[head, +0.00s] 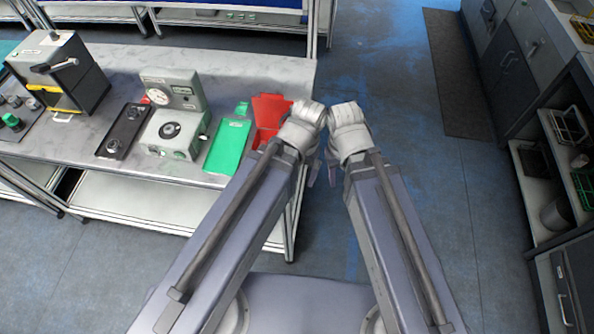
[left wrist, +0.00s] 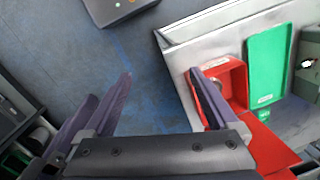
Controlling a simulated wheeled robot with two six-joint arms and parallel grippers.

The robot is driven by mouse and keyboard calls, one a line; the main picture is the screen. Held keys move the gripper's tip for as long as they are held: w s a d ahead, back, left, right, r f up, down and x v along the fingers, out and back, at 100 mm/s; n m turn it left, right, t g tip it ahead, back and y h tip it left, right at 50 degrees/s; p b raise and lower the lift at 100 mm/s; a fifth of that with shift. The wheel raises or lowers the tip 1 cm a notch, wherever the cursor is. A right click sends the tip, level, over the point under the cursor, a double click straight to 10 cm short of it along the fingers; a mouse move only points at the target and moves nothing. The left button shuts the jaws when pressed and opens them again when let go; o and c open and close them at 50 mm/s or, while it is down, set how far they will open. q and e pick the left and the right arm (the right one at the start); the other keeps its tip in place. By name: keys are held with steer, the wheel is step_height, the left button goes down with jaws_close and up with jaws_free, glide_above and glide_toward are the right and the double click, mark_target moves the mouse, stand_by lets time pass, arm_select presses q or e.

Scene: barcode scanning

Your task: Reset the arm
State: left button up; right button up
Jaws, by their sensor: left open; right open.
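My two arms reach forward side by side in the head view, wrists close together off the right end of the table. My left gripper (head: 313,170) is mostly hidden behind its wrist there. In the left wrist view it (left wrist: 163,92) is open and empty, with fingers wide apart. One finger overlaps the red box (left wrist: 238,75) in the picture; I cannot tell whether they touch. My right gripper (head: 332,173) shows only as a small purple tip below its wrist, open, with nothing seen in it.
The table (head: 118,63) holds a red box (head: 268,113), a green tray (head: 228,146), a dial device (head: 176,122), a black panel (head: 123,131) and a yellow-black machine (head: 62,72). Shelves (head: 551,160) stand at the right.

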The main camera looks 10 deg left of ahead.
step_height(320, 180, down, 7)
steer(key=b, duration=0.7)
steer(key=shift+f, duration=0.15)
